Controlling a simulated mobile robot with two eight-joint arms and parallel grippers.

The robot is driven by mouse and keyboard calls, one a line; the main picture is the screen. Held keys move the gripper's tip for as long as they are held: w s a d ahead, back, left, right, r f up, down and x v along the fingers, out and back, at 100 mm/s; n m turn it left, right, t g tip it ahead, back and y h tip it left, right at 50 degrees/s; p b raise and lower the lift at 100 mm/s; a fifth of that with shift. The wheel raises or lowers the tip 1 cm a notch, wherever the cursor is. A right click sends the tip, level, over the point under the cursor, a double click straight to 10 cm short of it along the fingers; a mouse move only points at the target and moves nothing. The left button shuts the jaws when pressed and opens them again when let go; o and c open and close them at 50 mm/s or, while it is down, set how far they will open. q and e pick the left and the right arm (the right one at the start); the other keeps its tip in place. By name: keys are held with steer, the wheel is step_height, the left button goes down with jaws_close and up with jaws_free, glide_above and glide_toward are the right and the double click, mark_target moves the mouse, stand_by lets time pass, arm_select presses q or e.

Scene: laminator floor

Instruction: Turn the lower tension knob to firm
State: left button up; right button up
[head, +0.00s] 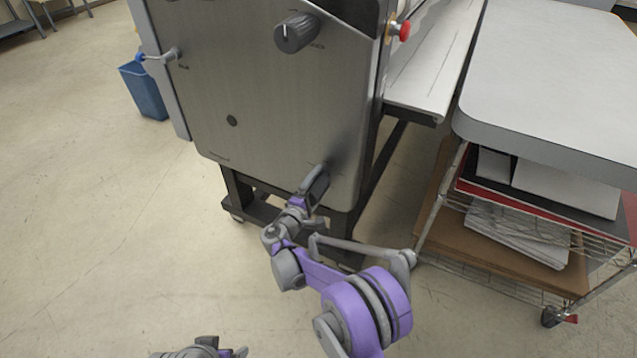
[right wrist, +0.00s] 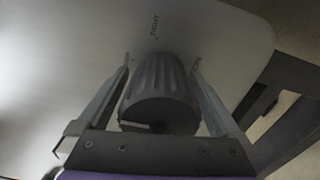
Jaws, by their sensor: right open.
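The lower tension knob (right wrist: 158,92) is a dark grey ribbed knob on the steel panel, seen close up in the right wrist view. A pale mark shows low on its front face, towards the left. My right gripper (head: 317,180) is at the lower right of the panel in the head view and mostly hides the knob there. In the right wrist view its open fingers (right wrist: 161,62) stand on either side of the knob, with small gaps visible. My left gripper (head: 208,349) shows only partly at the bottom edge.
An upper knob (head: 296,33) sits high on the machine's panel (head: 245,95), with a red button (head: 404,31) at the right edge. A crank handle (head: 162,56) sticks out at left. A wheeled cart (head: 560,85) stands close on the right.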

steer(key=v, duration=1)
steer(key=shift+s+p, duration=0.15)
steer(key=shift+p, duration=0.25)
steer(key=shift+a, duration=0.1)
